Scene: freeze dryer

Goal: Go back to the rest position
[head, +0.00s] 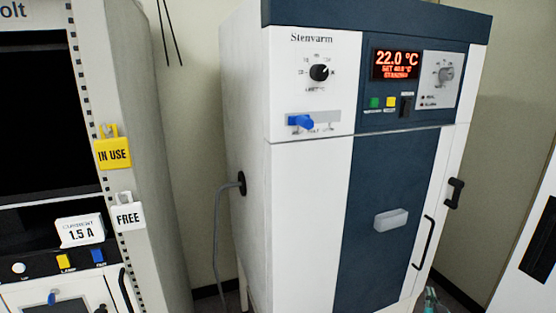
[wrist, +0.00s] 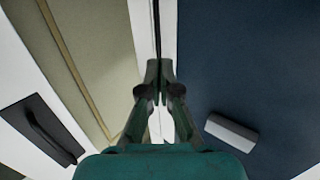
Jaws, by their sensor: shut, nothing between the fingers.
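My gripper (wrist: 159,78) shows in the wrist view with its two fingers together and nothing between them. It points toward a dark seam beside the dark blue panel (wrist: 250,60) of a cabinet; I cannot tell whether the fingertips touch it. In the head view, the white and dark blue Stenvarm cabinet (head: 306,200) stands in the middle. Its red display (head: 395,65) reads 22.0 °C. Only a small teal part of my arm shows at the cabinet's lower right, and the fingers are out of that view.
The cabinet front has a pale handle (head: 391,220), a black bar handle (head: 423,243) and a black side latch (head: 454,193). A blue lever (head: 301,122) sits below a knob. Another unit at left carries a yellow IN USE tag (head: 114,153) and a white FREE tag (head: 129,216).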

